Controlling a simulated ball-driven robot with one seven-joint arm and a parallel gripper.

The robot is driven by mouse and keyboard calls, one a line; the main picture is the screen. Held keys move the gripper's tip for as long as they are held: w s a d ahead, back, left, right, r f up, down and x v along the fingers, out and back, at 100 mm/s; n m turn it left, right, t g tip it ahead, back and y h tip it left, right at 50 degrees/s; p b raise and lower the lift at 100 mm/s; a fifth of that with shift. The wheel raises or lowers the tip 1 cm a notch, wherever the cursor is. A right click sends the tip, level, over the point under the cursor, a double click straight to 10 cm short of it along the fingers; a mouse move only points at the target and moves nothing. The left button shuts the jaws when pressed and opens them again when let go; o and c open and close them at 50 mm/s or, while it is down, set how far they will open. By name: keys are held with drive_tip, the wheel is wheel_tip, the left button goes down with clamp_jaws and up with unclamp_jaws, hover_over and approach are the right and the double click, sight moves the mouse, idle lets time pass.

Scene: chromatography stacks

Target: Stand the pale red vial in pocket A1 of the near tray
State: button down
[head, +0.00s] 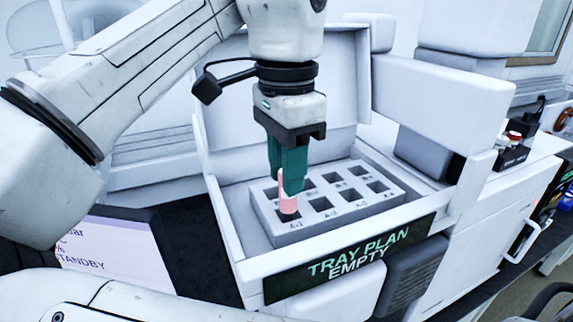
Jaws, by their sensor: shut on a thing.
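The pale red vial (288,204) is upright between the green fingers of my gripper (289,182), which is shut on it; the fingers partly hide its upper part. The vial's lower end is at the front-left pocket of the grey tray (258,222), beside a label that reads like A-1. I cannot tell how deep in the pocket it is, or whether it touches the bottom. The tray has two rows of square pockets with small labels; the other visible pockets look empty. The fingers hide part of the back row.
The tray sits inside an open white instrument bay with a raised lid (345,75) behind and side walls around it. A front sign (350,262) reads TRAY PLAN EMPTY. A screen (105,250) showing STANDBY is at left. A black holder (512,150) stands on the right bench.

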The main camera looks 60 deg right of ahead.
drive_tip(key=shift+f, duration=0.15)
drive_tip(key=shift+f+b, duration=0.55)
drive_tip(key=shift+f, duration=0.55)
drive_tip(key=shift+f, duration=0.2)
drive_tip(key=shift+f, duration=0.45)
drive_tip(key=c, duration=0.8)
unclamp_jaws()
drive_tip(key=shift+o, duration=0.3)
